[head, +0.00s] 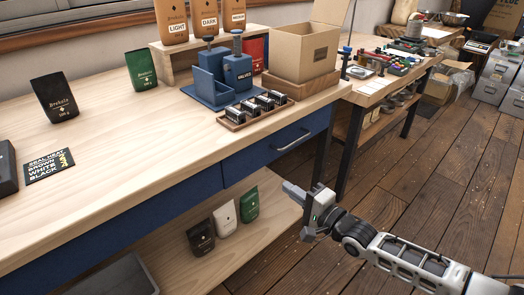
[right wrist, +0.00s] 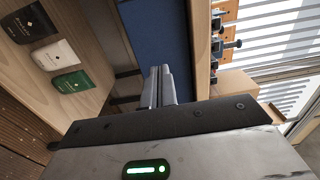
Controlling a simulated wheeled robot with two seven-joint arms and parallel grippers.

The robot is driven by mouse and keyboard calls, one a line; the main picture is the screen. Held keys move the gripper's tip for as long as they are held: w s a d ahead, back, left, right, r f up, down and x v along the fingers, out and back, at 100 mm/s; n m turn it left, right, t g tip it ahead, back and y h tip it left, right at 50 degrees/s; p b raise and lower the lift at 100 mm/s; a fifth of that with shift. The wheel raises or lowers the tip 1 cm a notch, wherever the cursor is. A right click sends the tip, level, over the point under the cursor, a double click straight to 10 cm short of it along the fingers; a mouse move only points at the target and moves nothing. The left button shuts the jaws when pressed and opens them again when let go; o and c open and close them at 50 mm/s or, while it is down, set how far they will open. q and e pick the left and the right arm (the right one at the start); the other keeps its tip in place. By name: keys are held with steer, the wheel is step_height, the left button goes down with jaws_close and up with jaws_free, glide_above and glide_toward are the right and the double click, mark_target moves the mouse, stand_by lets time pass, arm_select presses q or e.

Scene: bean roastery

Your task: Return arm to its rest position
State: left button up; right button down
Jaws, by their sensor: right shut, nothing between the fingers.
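My right arm comes in from the lower right of the head view. Its gripper (head: 297,191) is in the air in front of the bench's right end, below the level of the bench top and near the blue drawer front (head: 279,142). In the right wrist view the gripper's fingers (right wrist: 161,86) are together with nothing between them, and the blue bench front (right wrist: 158,32) is beyond them. No contact with the bench shows. My left gripper is not in view.
The wooden bench (head: 140,140) bears black and green bags, a blue valve holder (head: 220,75), a wooden tray (head: 255,107) and an open cardboard box (head: 303,48). Three bags stand on the lower shelf (head: 262,222). Wooden floor (head: 430,145) is clear at right.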

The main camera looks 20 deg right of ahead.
steer(key=s+a+f+n+g+p, duration=0.3)
steer(key=s+a+n, duration=0.4)
steer(key=s+a, duration=0.3)
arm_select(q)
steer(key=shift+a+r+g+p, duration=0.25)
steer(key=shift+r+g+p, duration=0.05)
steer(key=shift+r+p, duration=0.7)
arm_select(e)
steer(key=s+n+g+h, duration=0.2)
steer(key=s+n+h, duration=0.1)
steer(key=s+n, duration=0.5)
steer(key=s, duration=0.3)
steer(key=shift+s+d+r+g+h, duration=0.2)
steer(key=shift+g+h, duration=0.1)
steer(key=shift+h, duration=0.1)
